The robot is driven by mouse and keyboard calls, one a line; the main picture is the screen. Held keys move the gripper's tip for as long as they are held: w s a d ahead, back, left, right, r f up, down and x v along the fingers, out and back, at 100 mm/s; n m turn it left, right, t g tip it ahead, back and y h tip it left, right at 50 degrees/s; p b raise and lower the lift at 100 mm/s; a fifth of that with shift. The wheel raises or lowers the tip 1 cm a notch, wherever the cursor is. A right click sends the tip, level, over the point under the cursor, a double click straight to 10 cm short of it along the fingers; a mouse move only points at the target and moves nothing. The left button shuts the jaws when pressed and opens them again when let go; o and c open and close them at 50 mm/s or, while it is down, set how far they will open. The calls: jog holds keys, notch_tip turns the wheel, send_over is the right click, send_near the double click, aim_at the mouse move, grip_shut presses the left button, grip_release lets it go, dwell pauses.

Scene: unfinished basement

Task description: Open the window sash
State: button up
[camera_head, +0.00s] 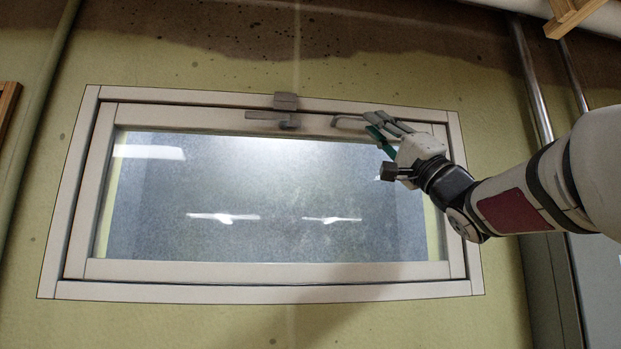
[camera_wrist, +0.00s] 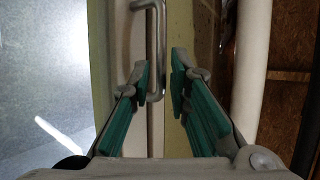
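The window sash (camera_head: 270,270) is a pale frame around a cloudy glass pane, and it appears to sit closed in its outer frame (camera_head: 230,292). A grey latch (camera_head: 285,112) sits at the top middle. A slim metal pull handle (camera_head: 347,121) is on the sash's top rail, right of the latch; it also shows in the wrist view (camera_wrist: 161,40). My gripper (camera_head: 378,130) is at the handle's right end. In the wrist view my gripper (camera_wrist: 162,68) has its green fingers apart, with the handle's near end between them, close to the left finger. Contact cannot be told.
Metal pipes (camera_head: 532,80) run up the wall at the right, above a grey cabinet (camera_head: 590,285). Another pipe (camera_head: 40,130) runs along the left. A wooden piece (camera_head: 572,15) juts in at the top right. The wall below the window is clear.

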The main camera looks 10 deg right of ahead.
jog(key=shift+x, duration=1.7)
grip_shut()
